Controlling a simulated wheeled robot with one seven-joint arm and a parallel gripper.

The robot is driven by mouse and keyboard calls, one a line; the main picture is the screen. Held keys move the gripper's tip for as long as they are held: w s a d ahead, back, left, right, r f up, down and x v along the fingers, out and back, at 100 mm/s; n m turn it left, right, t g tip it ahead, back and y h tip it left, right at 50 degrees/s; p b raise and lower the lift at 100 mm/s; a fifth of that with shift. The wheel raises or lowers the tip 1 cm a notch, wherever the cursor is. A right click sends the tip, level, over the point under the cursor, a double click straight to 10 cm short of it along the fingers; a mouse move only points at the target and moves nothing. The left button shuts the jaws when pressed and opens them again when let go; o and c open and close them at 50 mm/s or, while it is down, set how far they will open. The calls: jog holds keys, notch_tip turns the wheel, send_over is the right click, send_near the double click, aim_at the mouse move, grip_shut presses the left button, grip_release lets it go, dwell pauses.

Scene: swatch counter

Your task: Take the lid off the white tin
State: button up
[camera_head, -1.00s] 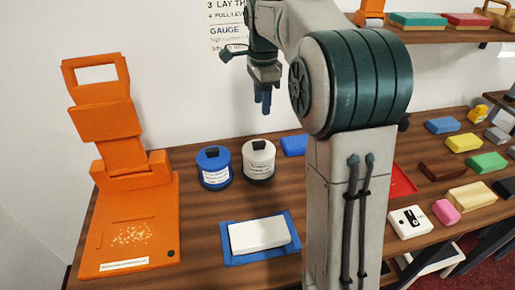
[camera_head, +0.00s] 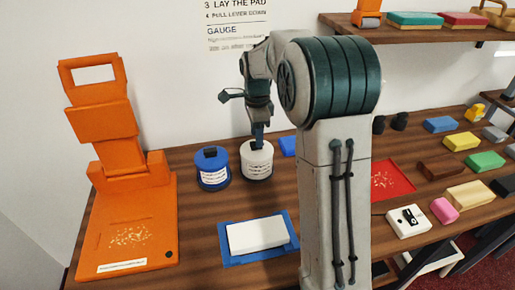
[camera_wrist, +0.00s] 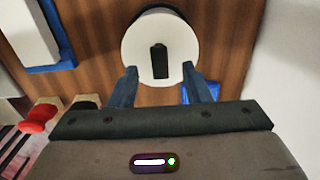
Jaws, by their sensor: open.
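The white tin (camera_head: 257,163) stands upright on the wooden counter, with its lid on and a black knob (camera_wrist: 159,61) on top. In the wrist view its round white lid (camera_wrist: 138,42) fills the top middle. My gripper (camera_head: 258,136) is just above the tin in the head view, with blue fingers pointing down. In the wrist view the two fingers (camera_wrist: 157,82) are spread apart, with the knob roughly in line with the gap between them. They hold nothing. Whether a fingertip touches the lid I cannot tell.
A blue tin (camera_head: 212,170) with a black knob stands close to the left of the white tin. An orange lever press (camera_head: 110,235) is at the left. A white pad (camera_head: 257,235) lies on a blue mat in front. Several coloured blocks lie at the right.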

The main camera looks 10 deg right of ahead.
notch_tip(320, 180, down, 2)
jog(key=shift+f, duration=0.2)
grip_shut()
